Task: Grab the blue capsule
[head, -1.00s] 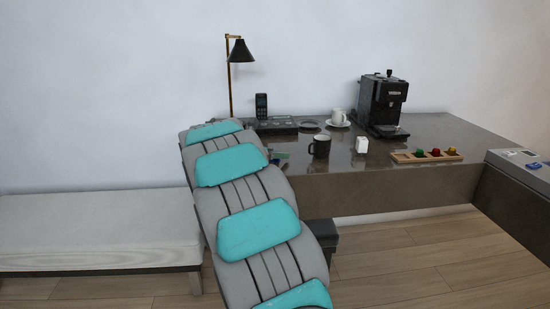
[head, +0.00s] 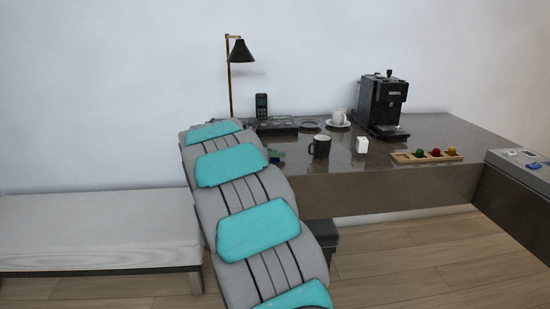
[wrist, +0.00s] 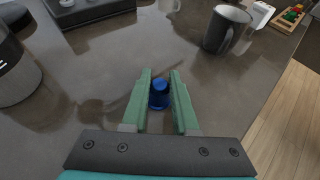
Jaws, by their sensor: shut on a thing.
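The blue capsule (wrist: 159,95) is in the wrist view, between the two green fingers of my gripper (wrist: 160,88). My gripper is shut on it, low over the dark counter. Whether the capsule still touches the counter I cannot tell. The capsule cannot be made out there.
A black mug (head: 320,146) stands right of my gripper, with a white holder (head: 361,145) beyond it. A wooden tray (head: 403,158) holds colored capsules. A coffee machine (head: 383,103), a white cup (head: 338,117), a phone (head: 261,106) and a lamp (head: 240,51) stand farther back.

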